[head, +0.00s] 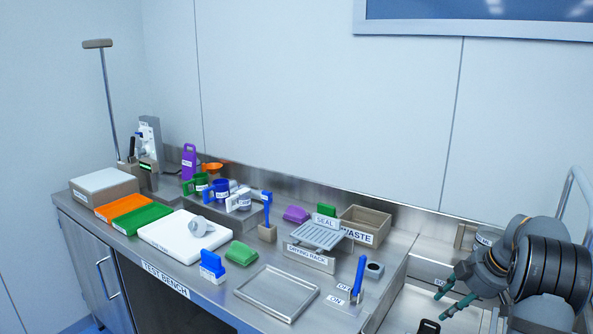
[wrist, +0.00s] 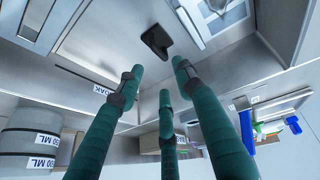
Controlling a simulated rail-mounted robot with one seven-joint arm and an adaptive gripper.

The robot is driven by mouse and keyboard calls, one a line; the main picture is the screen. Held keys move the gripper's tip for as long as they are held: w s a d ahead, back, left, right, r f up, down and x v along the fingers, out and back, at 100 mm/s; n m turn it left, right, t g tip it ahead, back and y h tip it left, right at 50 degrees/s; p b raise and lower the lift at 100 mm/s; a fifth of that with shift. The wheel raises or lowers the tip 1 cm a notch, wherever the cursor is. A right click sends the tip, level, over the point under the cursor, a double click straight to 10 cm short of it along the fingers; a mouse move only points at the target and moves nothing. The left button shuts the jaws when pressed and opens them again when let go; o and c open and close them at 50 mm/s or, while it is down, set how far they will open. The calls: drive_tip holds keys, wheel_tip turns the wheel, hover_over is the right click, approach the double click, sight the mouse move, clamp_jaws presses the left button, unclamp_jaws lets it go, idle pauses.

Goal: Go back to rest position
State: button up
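My gripper (head: 443,298) is at the right of the head view, beyond the right end of the test bench (head: 166,280). Its teal fingers are spread apart with nothing between them. The wrist view shows the same gripper (wrist: 160,78) with three separate fingers over a grey metal surface. A small black object (wrist: 156,40) lies beyond the fingertips, apart from them. It also shows at the bottom edge of the head view (head: 428,327), partly cut off.
The bench holds a white board (head: 185,238), a metal tray (head: 277,292), a drying rack (head: 318,238), a waste box (head: 365,222) and a blue upright tool (head: 358,279). A rail (head: 570,190) rises behind my arm.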

sight(431, 322)
drive_tip(key=x, duration=0.8)
drive_tip(key=shift+f, duration=0.2)
wheel_tip(431, 322, up, 4)
drive_tip(key=p, duration=0.4)
drive_tip(key=shift+f+p, duration=0.15)
drive_tip(key=shift+p, duration=0.25)
drive_tip(key=shift+a+p, duration=0.1)
drive_tip(key=shift+p, duration=0.4)
drive_tip(key=shift+w+f+p, duration=0.15)
drive_tip(key=shift+f+p, duration=0.25)
